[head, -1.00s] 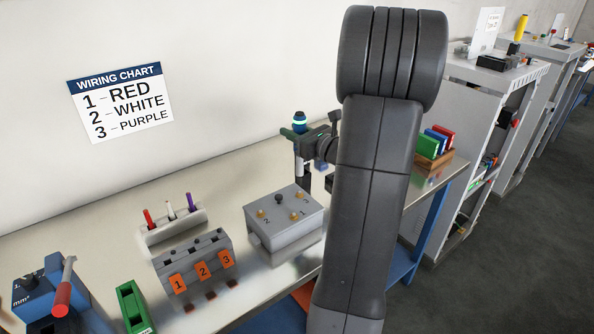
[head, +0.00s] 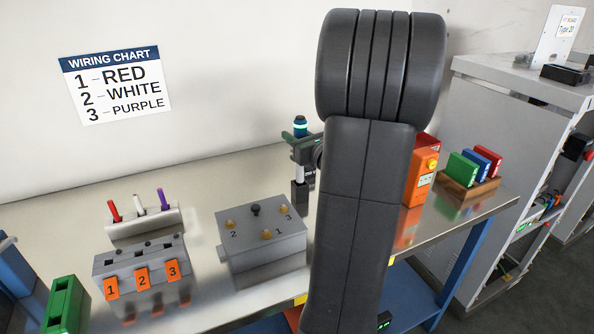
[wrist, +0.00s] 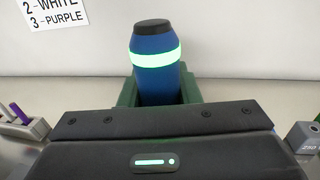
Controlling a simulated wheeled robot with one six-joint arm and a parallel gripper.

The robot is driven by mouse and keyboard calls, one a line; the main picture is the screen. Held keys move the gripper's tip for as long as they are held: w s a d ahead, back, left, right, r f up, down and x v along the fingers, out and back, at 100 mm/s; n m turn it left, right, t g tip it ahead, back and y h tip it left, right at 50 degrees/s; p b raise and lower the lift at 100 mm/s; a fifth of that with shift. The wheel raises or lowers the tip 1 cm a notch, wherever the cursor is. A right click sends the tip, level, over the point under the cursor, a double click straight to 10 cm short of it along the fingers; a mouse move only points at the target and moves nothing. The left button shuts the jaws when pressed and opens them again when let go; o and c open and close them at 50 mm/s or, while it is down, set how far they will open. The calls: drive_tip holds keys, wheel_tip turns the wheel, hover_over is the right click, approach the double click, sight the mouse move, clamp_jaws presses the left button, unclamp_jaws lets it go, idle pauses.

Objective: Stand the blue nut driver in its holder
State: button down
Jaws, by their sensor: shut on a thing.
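The blue nut driver (head: 301,123) is upright at the back of the bench, left of my arm. Its blue handle with a pale glowing band and dark cap also shows in the wrist view (wrist: 155,83). My gripper (head: 303,141) is shut on the handle; dark green finger parts lie on both sides of it. A pale shaft shows below my gripper, above a small black block (head: 300,193) on the bench side. I cannot tell whether the shaft is in that block, or whether the block is the holder. My arm hides the area to the right.
A grey box with numbered knobs (head: 262,250) stands in front of the driver. A grey terminal block with orange tags (head: 142,265) and a rack of coloured pens (head: 140,222) stand left. An orange meter (head: 422,180) and wooden rack (head: 470,188) stand right.

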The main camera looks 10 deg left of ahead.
drive_tip(key=shift+f+b, duration=0.3)
drive_tip(key=shift+f, duration=2.6)
drive_tip(key=shift+f, duration=0.2)
drive_tip(key=c, duration=1.1)
unclamp_jaws()
drive_tip(key=shift+o, duration=0.2)
drive_tip(key=shift+r, duration=0.1)
drive_tip(key=shift+s+d+r, duration=0.1)
drive_tip(key=v, duration=1.1)
drive_tip(key=shift+s+d+b, duration=0.2)
drive_tip(key=shift+s+b, duration=0.15)
drive_tip(key=shift+b, duration=0.05)
